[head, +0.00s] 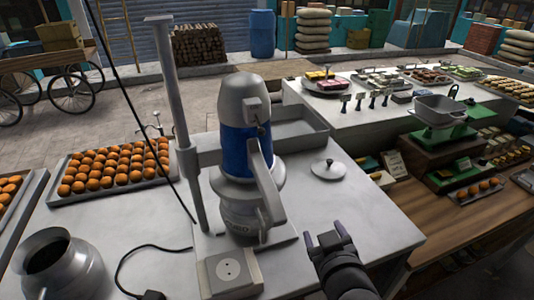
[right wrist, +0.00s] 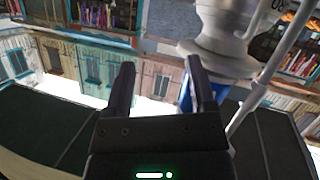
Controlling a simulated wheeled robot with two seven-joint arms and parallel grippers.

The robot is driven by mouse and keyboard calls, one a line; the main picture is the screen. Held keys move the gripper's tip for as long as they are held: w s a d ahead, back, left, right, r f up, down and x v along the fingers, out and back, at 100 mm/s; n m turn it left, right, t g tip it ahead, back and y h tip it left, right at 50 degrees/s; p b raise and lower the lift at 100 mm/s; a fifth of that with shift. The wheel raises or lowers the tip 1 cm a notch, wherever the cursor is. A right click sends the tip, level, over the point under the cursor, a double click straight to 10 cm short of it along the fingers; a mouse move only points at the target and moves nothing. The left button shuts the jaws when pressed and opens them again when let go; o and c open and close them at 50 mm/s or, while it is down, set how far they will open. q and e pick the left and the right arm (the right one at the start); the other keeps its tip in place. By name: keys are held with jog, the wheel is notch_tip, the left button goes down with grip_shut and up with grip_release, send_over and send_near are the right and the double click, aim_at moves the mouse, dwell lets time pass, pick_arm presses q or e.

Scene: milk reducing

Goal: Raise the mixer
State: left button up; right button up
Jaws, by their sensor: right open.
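The mixer (head: 232,118), grey with a blue band, stands upright on the white counter (head: 345,212) beside a tall grey pole (head: 182,110). A grey bar-like handle (head: 265,185) slants down its right side. My right gripper (head: 328,238) is open and empty, low at the front right of the mixer and apart from it. In the right wrist view the open fingers (right wrist: 161,85) show with nothing between them. The mixer's grey body (right wrist: 225,40) appears there upside down, partly behind the right-hand finger. My left gripper is not in view.
A metal pot (head: 60,268) and a tray of orange balls (head: 115,170) are at left. A grey lid (head: 328,169) lies right of the mixer. Counter between lid and gripper is clear.

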jog(key=w+a+r+n+t+y, duration=0.2)
jog(key=a+r+n+t+y, duration=0.15)
jog(key=r, duration=0.55)
jog(key=w+a+r+n+t+y, duration=0.1)
jog(key=a+r+n+t+y, duration=0.25)
jog(key=r, duration=0.55)
jog(key=s+a+r+n+g+y+p, duration=0.1)
jog(key=s+a+r+n+g+y, duration=0.35)
jog(key=n+g+y, duration=0.6)
jog(key=s+a+r+n+g+y, duration=0.4)
jog(key=a+n+g+y, duration=0.3)
jog(key=n, duration=0.7)
jog(key=n+h, duration=0.4)
jog(key=h, duration=1.7)
send_near(269, 182)
notch_tip(269, 182, down, 2)
jog(key=p+x, duration=0.1)
jog(key=x, duration=0.5)
jog(key=p+x, duration=0.1)
jog(key=x, duration=0.2)
jog(key=shift+w+a+p, duration=0.3)
jog(key=shift+w, duration=0.05)
grip_shut()
